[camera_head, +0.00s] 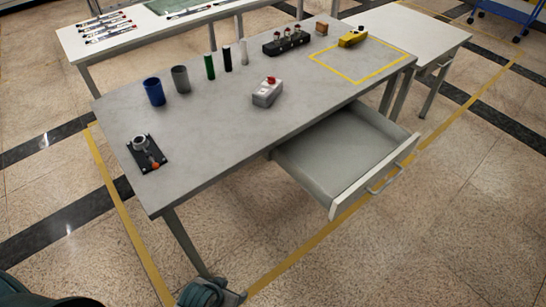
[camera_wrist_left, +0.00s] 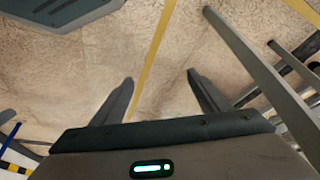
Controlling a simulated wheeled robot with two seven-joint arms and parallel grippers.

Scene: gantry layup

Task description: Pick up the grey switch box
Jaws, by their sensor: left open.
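The grey switch box (camera_head: 267,92) sits on the grey table near its middle, with a red button on top. It stands apart from the objects around it. My left gripper (camera_head: 232,294) shows only in part at the bottom edge of the head view, low in front of the table and well away from the box. In the left wrist view its two fingers (camera_wrist_left: 162,80) are apart, with only floor and a yellow line between them. The box does not show in the left wrist view. My right gripper is not in view.
The table (camera_head: 215,150) has an open, empty drawer (camera_head: 340,155) jutting out at the front right. Behind the box stand a blue cup (camera_head: 154,91), a grey cup (camera_head: 181,79) and several cylinders. A black clamp fixture (camera_head: 146,153) lies left; a yellow object (camera_head: 352,38) sits by a yellow outline.

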